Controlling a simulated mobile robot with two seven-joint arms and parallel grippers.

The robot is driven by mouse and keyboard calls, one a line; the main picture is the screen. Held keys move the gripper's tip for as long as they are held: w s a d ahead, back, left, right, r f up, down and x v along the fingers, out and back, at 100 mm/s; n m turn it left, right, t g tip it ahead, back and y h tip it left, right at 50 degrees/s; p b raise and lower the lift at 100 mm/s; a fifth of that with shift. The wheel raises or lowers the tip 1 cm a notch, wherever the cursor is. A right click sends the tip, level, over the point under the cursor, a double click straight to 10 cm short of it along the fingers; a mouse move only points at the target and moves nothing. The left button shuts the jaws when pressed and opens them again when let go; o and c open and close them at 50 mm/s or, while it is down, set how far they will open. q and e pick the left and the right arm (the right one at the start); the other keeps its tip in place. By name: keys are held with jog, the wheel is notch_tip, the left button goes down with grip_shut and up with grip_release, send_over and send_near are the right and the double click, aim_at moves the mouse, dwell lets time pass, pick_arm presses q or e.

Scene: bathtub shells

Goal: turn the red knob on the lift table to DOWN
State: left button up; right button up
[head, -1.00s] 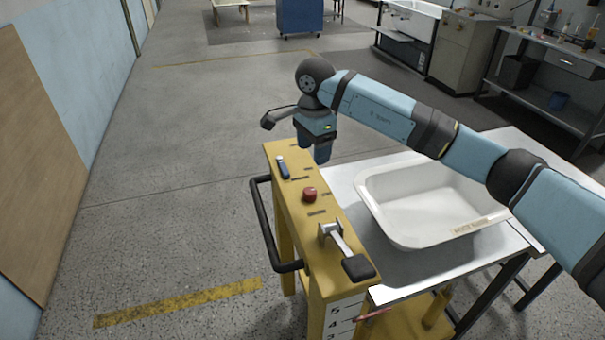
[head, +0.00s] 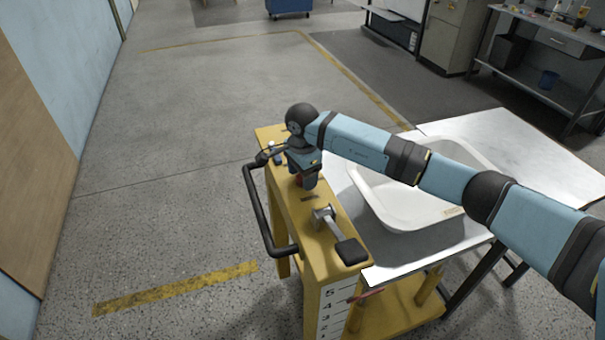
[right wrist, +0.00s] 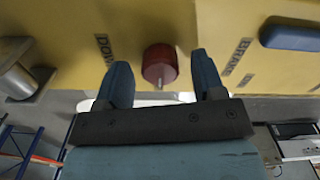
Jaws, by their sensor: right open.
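The red knob (right wrist: 160,64) is on the yellow top of the lift table (head: 330,262). In the right wrist view it lies between the two fingers of my right gripper (right wrist: 162,80), which is open. A finger is on each side, with a gap visible. A pale mark on the knob points toward the gripper's palm. A partly cut-off label starting "DOW" (right wrist: 101,48) is left of the knob. In the head view my right gripper (head: 304,182) is over the knob and hides most of it. My left gripper is not in view.
A metal lever with a black grip (head: 351,251) stands nearer on the panel. A blue handle (right wrist: 292,35) is by the BRAKE label. A black push bar (head: 262,215) runs along the left side. A white tub shell (head: 400,205) lies on the right. The floor at left is clear.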

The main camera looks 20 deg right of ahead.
jog(key=shift+f, duration=0.25)
jog(key=c, duration=0.9)
